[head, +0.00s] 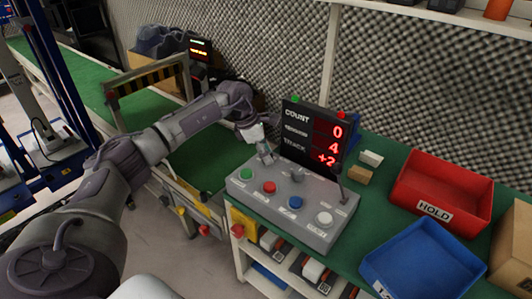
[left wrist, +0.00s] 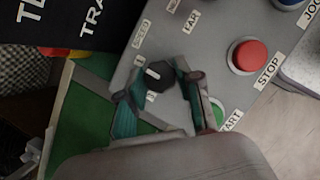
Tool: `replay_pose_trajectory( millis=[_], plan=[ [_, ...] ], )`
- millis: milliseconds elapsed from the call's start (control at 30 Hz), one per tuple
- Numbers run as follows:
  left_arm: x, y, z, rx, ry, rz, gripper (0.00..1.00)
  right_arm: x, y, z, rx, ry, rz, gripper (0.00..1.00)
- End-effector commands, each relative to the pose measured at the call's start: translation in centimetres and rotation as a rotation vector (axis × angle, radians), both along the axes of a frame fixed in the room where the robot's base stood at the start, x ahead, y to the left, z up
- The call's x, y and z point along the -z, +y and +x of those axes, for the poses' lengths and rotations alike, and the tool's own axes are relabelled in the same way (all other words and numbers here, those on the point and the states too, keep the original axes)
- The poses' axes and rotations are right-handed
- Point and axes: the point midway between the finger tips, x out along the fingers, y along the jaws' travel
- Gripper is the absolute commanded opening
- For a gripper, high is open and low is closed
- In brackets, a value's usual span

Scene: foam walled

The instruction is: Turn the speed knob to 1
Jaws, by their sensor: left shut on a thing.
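A grey control box (head: 286,200) stands on the green bench. The speed knob (left wrist: 158,74), dark with a pale pointer mark, shows in the left wrist view beside a "SPEED" label. My left gripper (head: 265,156) reaches down to the box's far left corner. In the left wrist view its teal fingers (left wrist: 158,88) are shut around the knob. In the head view the fingers hide most of the knob. The dark display (head: 314,138) behind the box reads COUNT 0, a middle line 4, and TRACK +2. My right gripper is not in view.
Green, red (head: 269,187), blue (head: 295,202) and white (head: 324,219) buttons line the box front. A small lever (head: 297,174) and a dark stick (head: 340,186) rise behind them. A red HOLD bin (head: 442,188) and a blue bin (head: 425,262) stand at right.

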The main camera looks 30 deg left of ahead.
Motion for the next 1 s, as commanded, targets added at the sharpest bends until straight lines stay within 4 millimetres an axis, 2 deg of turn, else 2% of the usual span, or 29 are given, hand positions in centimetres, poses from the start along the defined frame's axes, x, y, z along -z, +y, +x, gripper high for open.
replay_pose_trajectory(
  millis=[233,267,400,767,867,1000],
  plan=[
    [-0.1,0.0,0.0,0.000,-0.002,0.001,0.00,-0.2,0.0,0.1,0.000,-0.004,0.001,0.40],
    [-0.1,0.0,0.0,0.000,-0.002,0.001,0.36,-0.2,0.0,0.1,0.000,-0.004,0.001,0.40],
    [-0.1,0.0,0.0,0.000,-0.002,0.001,0.59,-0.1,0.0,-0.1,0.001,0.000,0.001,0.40],
    [-0.4,0.2,-0.1,-0.001,-0.001,0.001,0.59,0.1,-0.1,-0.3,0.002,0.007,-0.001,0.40],
    [-1.5,0.5,-0.3,-0.001,-0.005,0.002,0.59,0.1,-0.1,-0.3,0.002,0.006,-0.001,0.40],
    [-4.0,1.4,-0.9,-0.002,-0.006,0.001,0.59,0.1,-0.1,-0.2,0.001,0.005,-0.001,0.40]
  ],
)
